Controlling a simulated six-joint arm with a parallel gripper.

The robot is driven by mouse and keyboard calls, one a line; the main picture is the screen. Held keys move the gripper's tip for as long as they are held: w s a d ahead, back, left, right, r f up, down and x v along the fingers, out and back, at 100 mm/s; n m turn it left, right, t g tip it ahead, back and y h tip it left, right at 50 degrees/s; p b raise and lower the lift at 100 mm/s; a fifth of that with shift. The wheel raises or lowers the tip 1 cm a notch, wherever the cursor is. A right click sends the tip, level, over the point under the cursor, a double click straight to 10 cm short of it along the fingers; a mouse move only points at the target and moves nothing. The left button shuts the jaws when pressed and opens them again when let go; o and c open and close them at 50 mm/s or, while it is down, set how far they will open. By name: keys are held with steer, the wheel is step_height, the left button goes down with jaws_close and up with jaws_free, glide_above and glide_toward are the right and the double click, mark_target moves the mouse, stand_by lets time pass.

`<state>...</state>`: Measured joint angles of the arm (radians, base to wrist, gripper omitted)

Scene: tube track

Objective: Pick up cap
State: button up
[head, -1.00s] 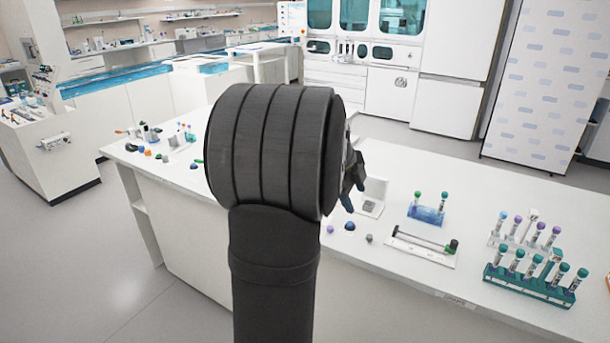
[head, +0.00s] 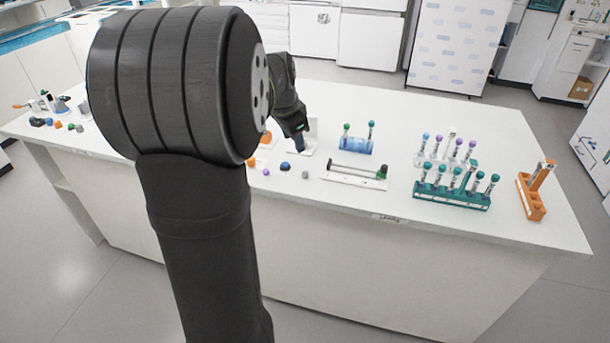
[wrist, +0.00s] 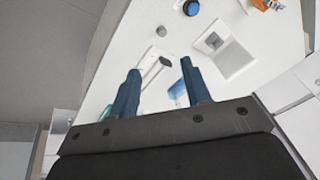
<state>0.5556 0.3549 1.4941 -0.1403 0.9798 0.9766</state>
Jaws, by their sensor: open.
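Several small loose caps lie on the white bench. A blue cap (head: 285,166) has a purple cap (head: 266,172) to its left and a grey one (head: 305,174) to its right. An orange piece (head: 266,137) lies behind, partly hidden by my arm. In the wrist view the blue cap (wrist: 191,8) is at the top edge and the grey cap (wrist: 161,31) is below it. My gripper (wrist: 160,66) is open with nothing between its dark blue fingers. In the head view my gripper (head: 301,143) is above the bench, behind the blue cap.
A white holder (head: 353,178) with a dark rod and green end lies right of the caps. A blue rack (head: 356,145), a teal rack (head: 452,197) and an orange rack (head: 530,200) stand farther right. A white square device (wrist: 224,48) sits near the caps. The bench's front strip is clear.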

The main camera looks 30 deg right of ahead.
steer(key=s+d+n+t, duration=0.1)
steer(key=n, duration=1)
glide_above(305, 174)
steer(key=s+a, duration=0.1)
steer(key=s, duration=0.1)
steer(key=shift+y, duration=0.4)
step_height(305, 174, down, 11)
steer(key=shift+a+r, duration=0.1)
steer(key=shift+a, duration=0.05)
steer(key=shift+t, duration=0.3)
steer(key=shift+x, duration=2.65)
steer(key=shift+s, duration=0.1)
steer(key=shift+c, duration=0.2)
steer(key=c, duration=0.8)
